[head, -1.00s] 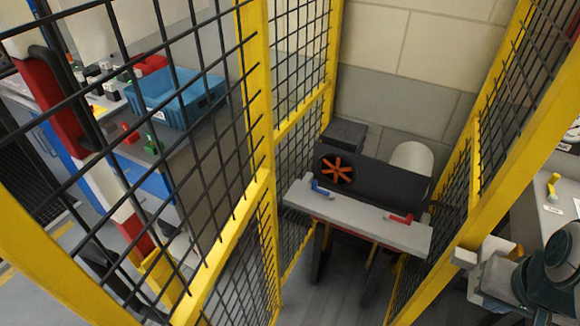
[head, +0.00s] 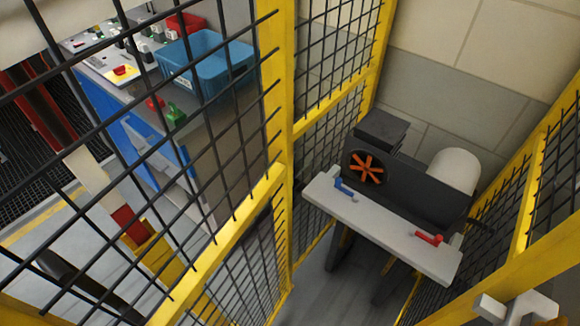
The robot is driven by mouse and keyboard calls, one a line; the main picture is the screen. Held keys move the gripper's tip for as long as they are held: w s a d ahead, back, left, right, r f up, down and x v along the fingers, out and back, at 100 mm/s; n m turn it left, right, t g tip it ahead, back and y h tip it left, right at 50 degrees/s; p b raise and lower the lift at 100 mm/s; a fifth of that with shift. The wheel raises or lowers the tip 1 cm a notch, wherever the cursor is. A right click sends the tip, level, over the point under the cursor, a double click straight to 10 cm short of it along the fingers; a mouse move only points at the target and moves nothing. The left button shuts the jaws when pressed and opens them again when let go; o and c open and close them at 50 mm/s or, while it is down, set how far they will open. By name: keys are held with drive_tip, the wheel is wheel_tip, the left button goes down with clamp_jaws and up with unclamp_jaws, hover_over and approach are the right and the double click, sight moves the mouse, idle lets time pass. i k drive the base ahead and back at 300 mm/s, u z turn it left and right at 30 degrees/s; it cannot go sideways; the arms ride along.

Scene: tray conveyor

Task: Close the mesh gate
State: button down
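Yellow-framed black mesh panels stand on both sides of an opening. One large panel (head: 222,205) fills the left foreground and meets a yellow post. Another panel (head: 548,190) runs along the right. I cannot tell for sure which is the hinged gate; no latch shows clearly. The space between them is open and shows the machine inside. A pale grey part at the lower right edge, which looks like my gripper (head: 515,306), is in front of the right panel's yellow rail. It is cut off by the frame, and its fingers and any contact cannot be made out.
Inside the enclosure stands a dark machine with an orange fan wheel (head: 366,168) and a grey shelf (head: 385,230) with blue and red handles. A bench with a blue crate (head: 212,70) is behind the left mesh. Bare floor (head: 342,300) shows below the shelf.

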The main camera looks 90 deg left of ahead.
sight(28, 28)
drive_tip(key=k, duration=2.05)
drive_tip(key=z, duration=0.7)
drive_tip(key=k, duration=0.55)
drive_tip(key=u, duration=2.2)
